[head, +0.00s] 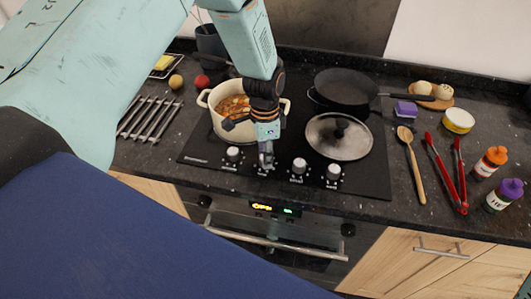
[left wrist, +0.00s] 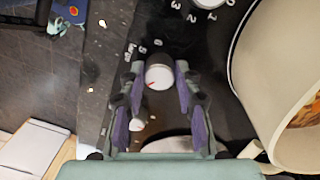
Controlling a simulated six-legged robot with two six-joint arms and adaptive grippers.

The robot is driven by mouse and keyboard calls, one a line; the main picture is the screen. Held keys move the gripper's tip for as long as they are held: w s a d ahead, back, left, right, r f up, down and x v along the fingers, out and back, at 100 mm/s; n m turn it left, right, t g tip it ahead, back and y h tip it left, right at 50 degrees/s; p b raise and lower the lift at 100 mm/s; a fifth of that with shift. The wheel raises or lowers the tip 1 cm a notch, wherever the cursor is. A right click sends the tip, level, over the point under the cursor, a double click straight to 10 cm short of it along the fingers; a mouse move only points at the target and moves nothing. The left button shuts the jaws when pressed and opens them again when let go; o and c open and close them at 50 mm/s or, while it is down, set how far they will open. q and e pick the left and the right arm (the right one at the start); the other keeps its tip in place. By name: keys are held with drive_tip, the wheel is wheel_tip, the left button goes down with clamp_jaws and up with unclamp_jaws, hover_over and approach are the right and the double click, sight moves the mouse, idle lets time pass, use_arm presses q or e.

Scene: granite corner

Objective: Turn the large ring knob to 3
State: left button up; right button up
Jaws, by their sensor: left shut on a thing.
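The cooktop (head: 290,188) has a row of silver knobs along its front edge. My left gripper (head: 266,158) reaches down from above onto the second knob from the left and mostly hides it in the head view. In the left wrist view, the gripper (left wrist: 160,82) has its two purple-padded fingers on either side of this round knob (left wrist: 159,76), shut on it. A small red mark shows on the knob's face, toward the lower left. Printed digits, among them 5 and 6, and a small label hard to read show beside it. My right gripper is not in view.
A pot of stew (head: 217,124) stands close behind the held knob. Neighbouring knobs (head: 234,153) and (head: 299,166) sit on either side. A lidded pan (head: 325,148) and a black frying pan (head: 345,87) stand to the right. The oven handle (head: 275,244) runs below.

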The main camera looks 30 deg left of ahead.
use_arm(q)
drive_tip(key=shift+s+f, duration=0.1)
drive_tip(key=o, duration=1.1)
drive_tip(key=shift+o, duration=0.2)
wheel_tip(320, 180, up, 12)
drive_tip(key=shift+w+a, duration=0.2)
drive_tip(key=shift+w, duration=0.15)
drive_tip(key=shift+s, duration=0.1)
